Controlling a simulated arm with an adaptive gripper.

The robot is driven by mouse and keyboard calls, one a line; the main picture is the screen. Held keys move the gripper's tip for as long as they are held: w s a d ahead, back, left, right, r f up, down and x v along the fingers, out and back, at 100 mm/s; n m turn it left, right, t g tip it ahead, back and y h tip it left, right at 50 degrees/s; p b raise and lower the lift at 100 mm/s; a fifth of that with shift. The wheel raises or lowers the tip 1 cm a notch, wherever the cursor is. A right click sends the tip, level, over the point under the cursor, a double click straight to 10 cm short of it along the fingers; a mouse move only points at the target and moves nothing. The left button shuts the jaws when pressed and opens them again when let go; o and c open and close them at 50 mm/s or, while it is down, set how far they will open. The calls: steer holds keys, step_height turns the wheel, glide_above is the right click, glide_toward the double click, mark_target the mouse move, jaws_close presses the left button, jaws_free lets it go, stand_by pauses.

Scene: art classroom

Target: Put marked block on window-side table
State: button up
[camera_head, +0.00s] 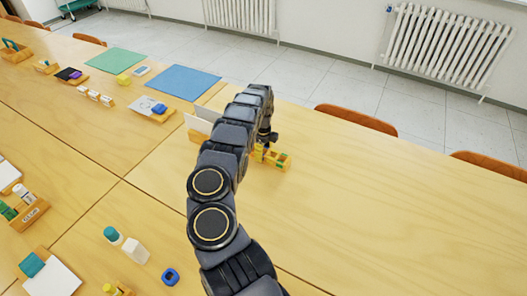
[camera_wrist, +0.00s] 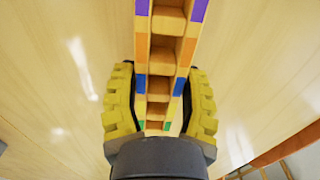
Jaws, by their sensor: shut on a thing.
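My gripper (camera_head: 265,148) is at the end of my dark arm, low over the light wooden table (camera_head: 390,195) on the radiator side. In the wrist view its yellow ridged fingers (camera_wrist: 159,100) are shut on a wooden block with coloured patches (camera_wrist: 166,58). The block has a row of hollows and purple, orange, blue and green marks along its sides. In the head view part of this block (camera_head: 281,160) shows yellow and green beyond my wrist. I cannot tell whether it touches the table. No window is in view.
A white card in a wooden holder (camera_head: 194,130) stands just left of my arm. Blue (camera_head: 182,82) and green (camera_head: 116,61) mats lie farther left. Orange chairs (camera_head: 355,119) line the far edge. The right tabletop is clear.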

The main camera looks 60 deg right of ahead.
steer(key=o, duration=1)
steer(key=shift+f, duration=0.1)
steer(key=shift+o, duration=0.2)
step_height(320, 180, up, 12)
steer(key=shift+r, duration=0.2)
